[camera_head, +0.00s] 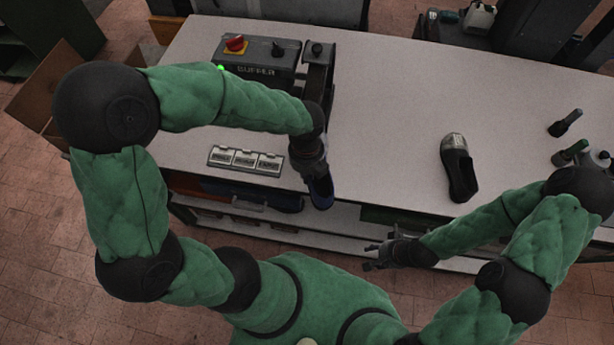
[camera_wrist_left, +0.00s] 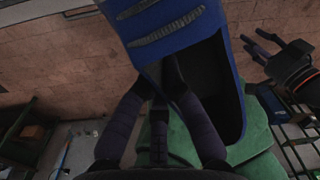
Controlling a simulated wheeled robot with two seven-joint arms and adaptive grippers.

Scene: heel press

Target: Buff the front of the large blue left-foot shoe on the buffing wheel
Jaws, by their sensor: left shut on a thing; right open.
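A blue shoe (camera_head: 321,192) hangs from my left gripper (camera_head: 312,170) at the front edge of the table, below the buffer. In the left wrist view the blue shoe (camera_wrist_left: 190,35) is large and close, with the fingers of my left gripper (camera_wrist_left: 165,85) shut on it at its opening. The buffer (camera_head: 256,60), a dark box with a red knob and a lit green light, stands at the back left of the table. The wheel part beside it (camera_head: 318,75) is partly hidden by my left arm. My right gripper (camera_head: 385,255) is open and empty in front of the table.
A black shoe with a silvery toe (camera_head: 458,165) stands on the right of the white table (camera_head: 390,110). A plate with several labelled tiles (camera_head: 245,160) lies at the front left. The table's middle is clear.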

